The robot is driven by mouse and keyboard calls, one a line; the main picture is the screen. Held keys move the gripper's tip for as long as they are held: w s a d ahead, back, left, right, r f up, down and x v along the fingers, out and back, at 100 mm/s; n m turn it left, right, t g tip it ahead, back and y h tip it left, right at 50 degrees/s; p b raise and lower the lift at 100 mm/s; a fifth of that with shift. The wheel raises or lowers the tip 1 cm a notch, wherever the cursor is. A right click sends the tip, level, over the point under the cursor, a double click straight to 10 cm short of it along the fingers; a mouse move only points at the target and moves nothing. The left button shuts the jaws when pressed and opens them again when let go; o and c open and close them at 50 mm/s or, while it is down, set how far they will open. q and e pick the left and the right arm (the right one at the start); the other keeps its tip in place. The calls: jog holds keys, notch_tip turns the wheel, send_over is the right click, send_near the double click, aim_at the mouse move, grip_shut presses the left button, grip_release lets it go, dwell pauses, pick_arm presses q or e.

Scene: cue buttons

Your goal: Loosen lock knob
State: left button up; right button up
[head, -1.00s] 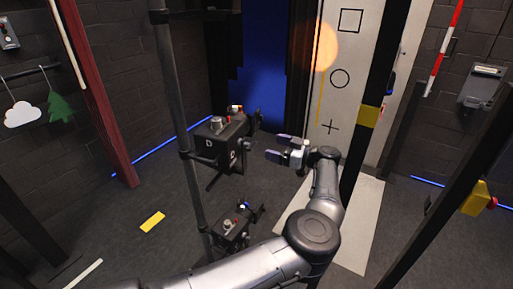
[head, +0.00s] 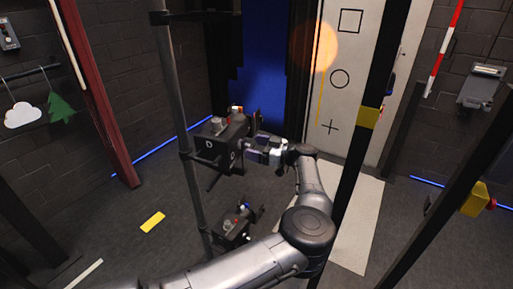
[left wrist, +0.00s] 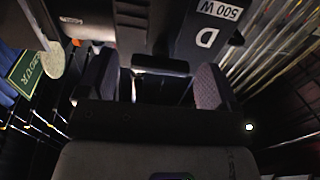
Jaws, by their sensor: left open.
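The upper black lamp unit (head: 222,135) is clamped on a vertical pole; in the left wrist view its box (left wrist: 208,35), marked D and 500 W, is at the upper right. My left gripper (head: 258,150) is open at the right side of this unit. In the left wrist view its fingers (left wrist: 158,82) are spread, with a dark bar-like part (left wrist: 160,65) between and just beyond them. It may be the lock knob, but I cannot tell for sure. Contact is not clear. My right gripper is not in view.
A second lamp unit (head: 235,225) sits lower on the same grey pole (head: 178,100). A dark post with a yellow band (head: 368,116) stands right of my left arm. The floor around a yellow strip (head: 152,222) is open.

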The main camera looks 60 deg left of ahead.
pick_arm(q)
jog(key=shift+c, duration=0.2)
jog(key=c, duration=0.9)
